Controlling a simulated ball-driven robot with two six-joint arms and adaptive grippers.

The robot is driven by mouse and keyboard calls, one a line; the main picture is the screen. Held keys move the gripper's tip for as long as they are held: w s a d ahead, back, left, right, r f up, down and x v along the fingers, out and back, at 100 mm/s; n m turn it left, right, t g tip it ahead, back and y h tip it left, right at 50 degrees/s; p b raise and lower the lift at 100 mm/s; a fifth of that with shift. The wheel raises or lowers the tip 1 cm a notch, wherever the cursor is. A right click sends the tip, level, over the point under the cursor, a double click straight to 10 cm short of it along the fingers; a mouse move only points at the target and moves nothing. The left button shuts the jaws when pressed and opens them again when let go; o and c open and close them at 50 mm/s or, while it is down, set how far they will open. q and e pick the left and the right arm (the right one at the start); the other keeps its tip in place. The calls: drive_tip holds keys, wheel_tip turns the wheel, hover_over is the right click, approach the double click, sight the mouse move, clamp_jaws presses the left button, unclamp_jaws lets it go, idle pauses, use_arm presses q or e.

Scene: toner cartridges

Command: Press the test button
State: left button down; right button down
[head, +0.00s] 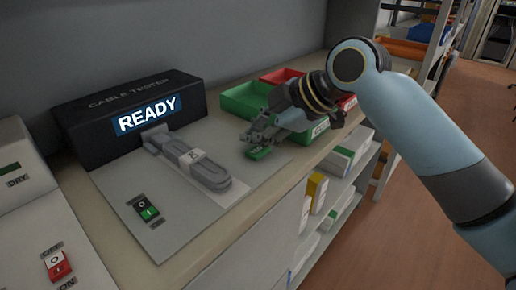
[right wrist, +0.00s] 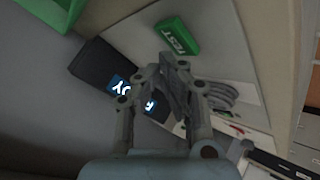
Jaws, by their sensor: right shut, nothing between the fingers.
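The green test button (head: 259,153) lies at the right of the grey plate in the head view, partly hidden by my right gripper (head: 258,138). In the right wrist view the button (right wrist: 178,36), lettered TEST, shows just beyond the fingertips (right wrist: 172,62). My right gripper is shut and empty, close to the button; I cannot tell whether it touches. The black cable tester (head: 85,123) stands at the back left of the plate, its display (head: 147,116) reading READY. My left gripper is not in view.
A bundled grey cable (head: 205,175) lies plugged into the tester. A green rocker switch (head: 146,208) sits at the plate's front. A white device with a red switch (head: 57,265) stands left. Green (head: 240,102) and red bins are behind my right gripper.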

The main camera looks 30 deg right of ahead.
sight(257, 152)
drive_tip(key=shift+f, duration=0.35)
drive_tip(key=shift+f, duration=0.4)
idle(0.5)
drive_tip(key=shift+r, duration=0.1)
drive_tip(key=shift+r+p, duration=0.75)
wheel_tip(257, 152, up, 5)
drive_tip(key=p, duration=0.5)
idle(0.3)
drive_tip(key=shift+f, duration=0.1)
idle(0.4)
